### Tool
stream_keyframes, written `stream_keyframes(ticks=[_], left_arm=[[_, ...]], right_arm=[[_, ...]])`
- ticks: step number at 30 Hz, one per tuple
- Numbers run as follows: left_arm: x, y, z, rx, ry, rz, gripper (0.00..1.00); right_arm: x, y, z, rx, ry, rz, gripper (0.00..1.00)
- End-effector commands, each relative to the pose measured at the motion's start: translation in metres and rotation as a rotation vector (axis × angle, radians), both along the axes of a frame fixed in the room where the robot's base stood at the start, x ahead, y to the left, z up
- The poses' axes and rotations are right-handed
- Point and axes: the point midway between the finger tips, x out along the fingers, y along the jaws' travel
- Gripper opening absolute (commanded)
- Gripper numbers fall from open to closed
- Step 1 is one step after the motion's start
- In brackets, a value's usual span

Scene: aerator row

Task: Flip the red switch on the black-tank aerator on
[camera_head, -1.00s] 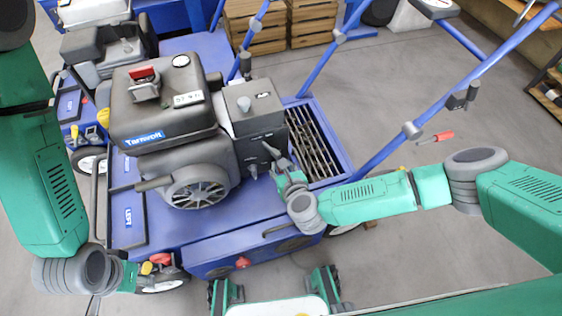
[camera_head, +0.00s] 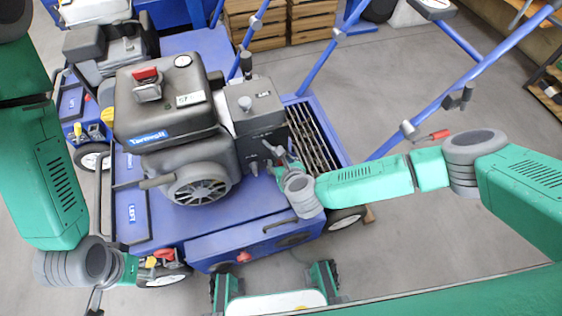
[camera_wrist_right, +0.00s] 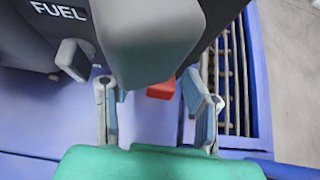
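The nearest aerator (camera_head: 185,228) has a blue deck and a black tank (camera_head: 135,112) with a red part (camera_head: 145,76) on top. My right gripper (camera_head: 280,158) is beside the right side of its engine, near the grey control box (camera_head: 262,108). In the right wrist view the gripper (camera_wrist_right: 157,103) is open, its two fingers apart. A red switch (camera_wrist_right: 161,89) shows between and beyond the fingers, partly hidden by a grey rounded body (camera_wrist_right: 150,40). I see no contact with it, and its position is unclear. My left gripper (camera_head: 148,272) is low at the left; its fingers are unclear.
A lever marked FUEL (camera_wrist_right: 73,58) is left of the right gripper. A tine grille (camera_head: 312,135) lies right of the engine. Blue handle bars (camera_head: 455,85) rise at right. Another aerator (camera_head: 100,45) stands behind, with wooden crates (camera_head: 255,28) at the back. Open floor lies right.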

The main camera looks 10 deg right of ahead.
Motion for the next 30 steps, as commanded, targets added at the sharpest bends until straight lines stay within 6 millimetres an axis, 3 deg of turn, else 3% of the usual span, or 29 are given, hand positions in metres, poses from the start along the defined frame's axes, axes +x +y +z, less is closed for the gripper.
stream_keyframes(ticks=[11, 24, 30], left_arm=[[-0.002, 0.000, 0.001, 0.000, -0.002, 0.000, 0.32], [-0.001, 0.000, 0.001, 0.000, -0.002, 0.000, 0.32], [-0.001, 0.000, 0.001, 0.000, -0.002, 0.000, 0.32]], right_arm=[[-0.007, -0.001, 0.005, 0.001, 0.000, 0.001, 0.40], [-0.074, -0.014, 0.053, 0.002, 0.001, 0.002, 0.40], [-0.092, -0.018, 0.066, 0.000, 0.001, 0.001, 0.40]])
